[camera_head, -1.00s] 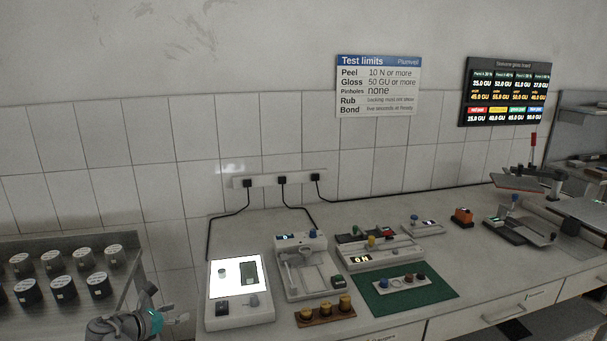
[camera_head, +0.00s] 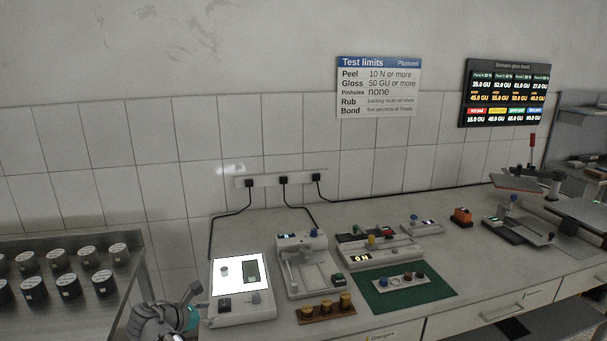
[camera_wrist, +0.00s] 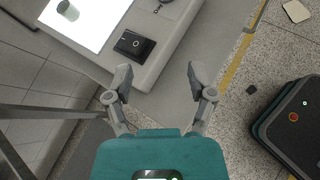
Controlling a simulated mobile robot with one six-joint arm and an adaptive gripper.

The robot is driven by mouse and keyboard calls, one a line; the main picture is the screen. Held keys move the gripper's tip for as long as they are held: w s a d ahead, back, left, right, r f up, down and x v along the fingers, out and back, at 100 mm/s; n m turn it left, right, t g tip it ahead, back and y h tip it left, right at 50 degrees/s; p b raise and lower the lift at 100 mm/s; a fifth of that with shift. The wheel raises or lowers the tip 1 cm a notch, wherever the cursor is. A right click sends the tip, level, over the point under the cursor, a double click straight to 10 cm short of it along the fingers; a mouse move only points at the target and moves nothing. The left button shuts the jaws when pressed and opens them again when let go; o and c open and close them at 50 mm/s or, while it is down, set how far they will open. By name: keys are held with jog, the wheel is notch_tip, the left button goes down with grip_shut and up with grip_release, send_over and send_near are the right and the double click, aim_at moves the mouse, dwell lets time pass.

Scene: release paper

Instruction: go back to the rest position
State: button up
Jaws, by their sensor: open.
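In the head view my gripper (camera_head: 193,294) shows at the lower left, between the rack of dark jars and the light box. The light box (camera_head: 240,308) has a lit white panel with a small cylinder (camera_head: 225,271) and a dark rectangular piece (camera_head: 250,271) on it. The light box also shows at the upper left of the wrist view (camera_wrist: 100,25), with a black switch (camera_wrist: 134,44) near its edge.
A metal rack (camera_head: 125,298) with several dark jars stands at the left. On the bench, right of the light box, are a test device (camera_head: 308,265), a wooden block with brass weights (camera_head: 325,310) and a green mat (camera_head: 430,292). Speckled floor (camera_wrist: 225,140) shows below.

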jog(key=d+m+g, duration=0.1)
jog(key=d+m, duration=0.1)
jog(key=d, duration=0.2)
jog(key=w+d+f+m+g, duration=0.1)
jog(key=d+m, duration=0.1)
jog(key=d, duration=0.2)
jog(key=d+f+m+g+p, duration=0.1)
jog(key=d+m, duration=0.1)
jog(key=d, duration=0.3)
jog(key=shift+w+d, duration=0.1)
jog(key=shift+w, duration=0.05)
jog(key=s+d+f+m+g+y+p, duration=0.1)
jog(key=s+d+m, duration=0.4)
jog(key=d+m, duration=0.5)
jog(key=s+d+f+m+g+y+p, duration=0.1)
jog(key=s+d+m+g+y+p, duration=0.2)
jog(key=d+m, duration=0.7)
jog(key=shift+s+d+g+y, duration=1.2)
jog(key=shift+s+d+y, duration=0.4)
jog(key=shift+d, duration=2.65)
jog(key=shift+w, duration=0.15)
jog(key=shift+c, duration=0.3)
